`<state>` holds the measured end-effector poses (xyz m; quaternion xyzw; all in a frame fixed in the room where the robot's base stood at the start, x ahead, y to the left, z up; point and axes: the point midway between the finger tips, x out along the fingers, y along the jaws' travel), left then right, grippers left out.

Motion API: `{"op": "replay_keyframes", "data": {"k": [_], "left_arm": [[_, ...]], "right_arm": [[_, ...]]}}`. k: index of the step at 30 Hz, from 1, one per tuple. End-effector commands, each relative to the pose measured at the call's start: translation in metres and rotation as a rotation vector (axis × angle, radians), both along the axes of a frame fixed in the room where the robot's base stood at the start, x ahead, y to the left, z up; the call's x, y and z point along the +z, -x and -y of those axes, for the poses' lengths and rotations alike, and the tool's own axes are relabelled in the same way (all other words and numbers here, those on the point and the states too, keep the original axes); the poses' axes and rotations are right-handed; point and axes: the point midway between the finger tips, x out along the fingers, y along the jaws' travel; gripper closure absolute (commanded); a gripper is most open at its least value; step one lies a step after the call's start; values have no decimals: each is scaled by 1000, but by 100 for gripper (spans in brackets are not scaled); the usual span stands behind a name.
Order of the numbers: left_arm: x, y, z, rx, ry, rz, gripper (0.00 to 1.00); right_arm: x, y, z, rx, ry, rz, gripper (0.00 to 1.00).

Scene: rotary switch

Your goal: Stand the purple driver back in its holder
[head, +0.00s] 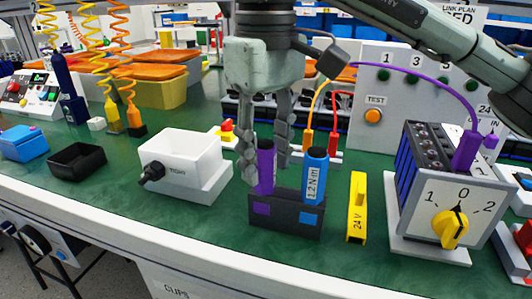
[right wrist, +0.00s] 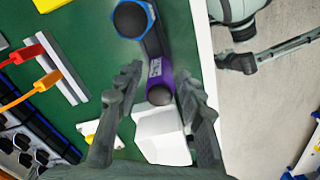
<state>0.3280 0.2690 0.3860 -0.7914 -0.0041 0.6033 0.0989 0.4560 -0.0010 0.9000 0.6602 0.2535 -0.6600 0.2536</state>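The purple driver (head: 265,168) stands upright in the left slot of the dark holder (head: 285,225), above the purple patch. The blue driver (head: 315,172) stands in the right slot, above the blue patch. My right gripper (head: 267,165) points down with its fingers on either side of the purple handle. In the right wrist view the fingers are spread, with a clear gap between the left finger and the purple driver (right wrist: 159,85). The driver's shaft is hidden. My left gripper is not seen in the head view.
A white bin (head: 185,165) stands left of the holder. A yellow 24 V block (head: 356,207) and the rotary switch box (head: 440,195) with a yellow knob stand to the right. Orange and red plugs (head: 307,140) sit behind. The green bench is clear around the holder's front.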

Motion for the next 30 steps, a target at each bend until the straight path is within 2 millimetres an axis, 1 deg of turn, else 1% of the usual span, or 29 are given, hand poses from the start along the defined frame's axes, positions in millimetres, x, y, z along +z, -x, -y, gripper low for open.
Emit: {"op": "replay_keyframes", "data": {"k": [9, 13, 17, 24, 27, 30], "left_arm": [[0, 0, 0, 0, 0, 0, 100], [0, 0, 0, 0, 0, 0, 100], [0, 0, 0, 0, 0, 0, 100], [0, 0, 0, 0, 0, 0, 100], [0, 0, 0, 0, 0, 0, 100], [0, 0, 0, 0, 0, 0, 100]], "right_arm": [[0, 0, 0, 0, 0, 0, 53], [9, 0, 0, 0, 1, 2, 53], [30, 0, -1, 0, -1, 3, 53], [83, -1, 0, -2, 1, 5, 53], [100, 0, 0, -2, 0, 4, 53], [111, 0, 0, 0, 2, 3, 53]]}}
